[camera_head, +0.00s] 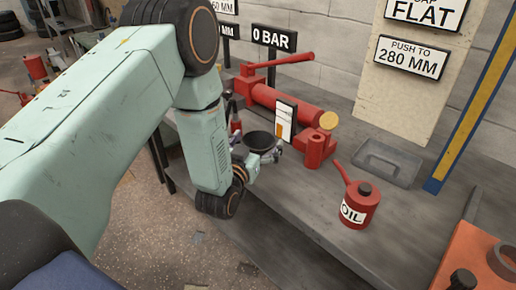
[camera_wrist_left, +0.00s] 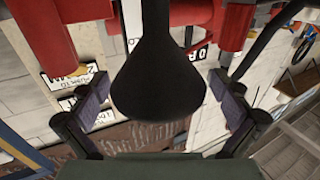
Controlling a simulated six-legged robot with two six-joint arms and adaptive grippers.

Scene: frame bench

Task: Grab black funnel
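The black funnel (camera_head: 260,140) stands mouth-up at the near edge of the grey bench, beside the red pump. In the left wrist view the funnel (camera_wrist_left: 157,75) fills the middle, its wide end toward the camera's lower side. My left gripper (camera_wrist_left: 158,102) is open, with one finger on each side of the funnel and a visible gap to it on both sides. In the head view the left gripper (camera_head: 256,152) is at the funnel, partly hidden by my own wrist and the funnel. My right gripper is not in view.
A red hand pump (camera_head: 290,105) with a long lever lies behind the funnel. A red oil can (camera_head: 357,205) and a grey tray (camera_head: 388,163) stand to the right. A 0 BAR sign (camera_head: 274,38) stands behind. The bench front (camera_head: 300,215) is clear.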

